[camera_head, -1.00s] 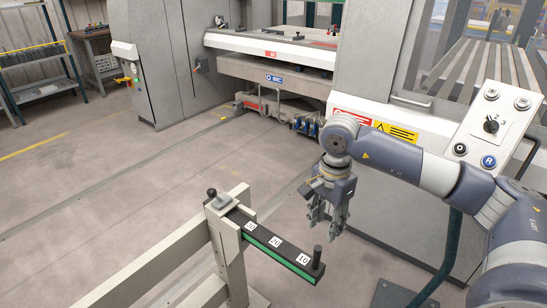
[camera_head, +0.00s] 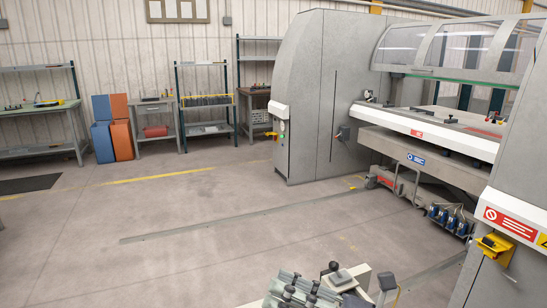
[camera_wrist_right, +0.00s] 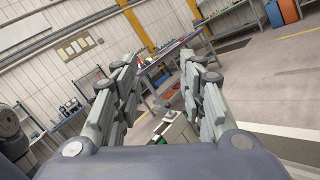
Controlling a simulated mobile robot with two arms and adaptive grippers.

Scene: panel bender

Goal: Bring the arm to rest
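My right gripper (camera_head: 300,290) shows at the bottom edge of the head view, with only its grey fingers in the picture. In the right wrist view the gripper (camera_wrist_right: 160,85) has its two fingers spread apart, with nothing held between them. The rest of the right arm is outside the head view. The gripper is close to the top of a beige stand (camera_head: 358,280) in the picture; I cannot tell whether they touch. My left gripper is in neither view.
The large grey panel bender (camera_head: 310,100) stands at the right, with a yellow box (camera_head: 495,248) on its near part. Shelves (camera_head: 205,105), a workbench (camera_head: 45,125) and orange and blue bins (camera_head: 112,128) line the back wall. The middle floor (camera_head: 170,235) is clear.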

